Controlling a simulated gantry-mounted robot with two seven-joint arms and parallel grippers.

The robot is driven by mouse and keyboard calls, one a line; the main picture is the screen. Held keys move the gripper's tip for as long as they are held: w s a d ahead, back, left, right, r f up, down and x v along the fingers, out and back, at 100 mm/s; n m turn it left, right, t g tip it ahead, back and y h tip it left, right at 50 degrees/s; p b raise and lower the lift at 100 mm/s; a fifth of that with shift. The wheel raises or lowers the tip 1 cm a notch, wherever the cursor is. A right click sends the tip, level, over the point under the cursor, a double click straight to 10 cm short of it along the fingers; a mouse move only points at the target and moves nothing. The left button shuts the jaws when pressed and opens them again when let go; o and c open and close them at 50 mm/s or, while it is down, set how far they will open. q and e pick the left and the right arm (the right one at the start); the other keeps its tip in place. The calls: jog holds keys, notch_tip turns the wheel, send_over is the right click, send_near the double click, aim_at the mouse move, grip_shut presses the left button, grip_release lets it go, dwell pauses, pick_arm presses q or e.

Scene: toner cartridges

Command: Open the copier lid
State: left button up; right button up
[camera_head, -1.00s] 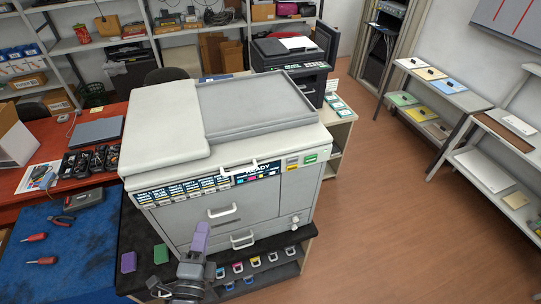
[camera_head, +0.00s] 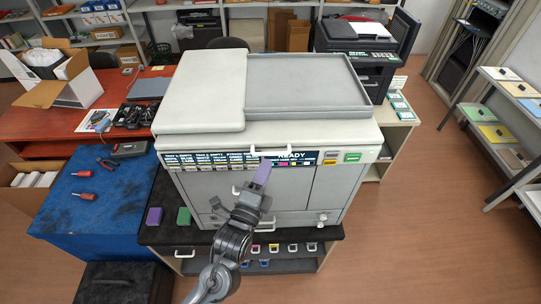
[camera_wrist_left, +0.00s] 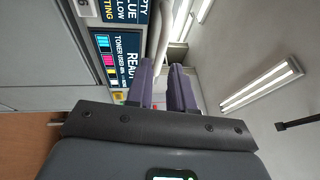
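The large white copier (camera_head: 245,192) stands mid-view with its lid (camera_head: 205,88) down. A white bar handle (camera_head: 285,151) sits at the lid's front edge, above the READY panel (camera_head: 291,161). My left gripper (camera_head: 265,164) reaches up from below, with its purple fingertips just in front of the panel near the handle. In the left wrist view, the two fingers (camera_wrist_left: 164,72) are apart with a narrow gap. A pale curved bar, seemingly the handle (camera_wrist_left: 161,30), lies just beyond their tips. Contact cannot be told. My right gripper is not in view.
A black printer (camera_head: 370,55) stands behind at the right. A red table (camera_head: 60,128) and a blue table (camera_head: 95,195) with red screwdrivers are at the left. The floor at right is clear.

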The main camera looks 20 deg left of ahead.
pick_arm(q)
jog(key=shift+w+r+p, duration=0.15)
jog(key=shift+w+r, duration=0.05)
jog(key=shift+w, duration=0.95)
jog(key=shift+w+r+p, duration=0.15)
jog(key=shift+w, duration=1)
grip_shut()
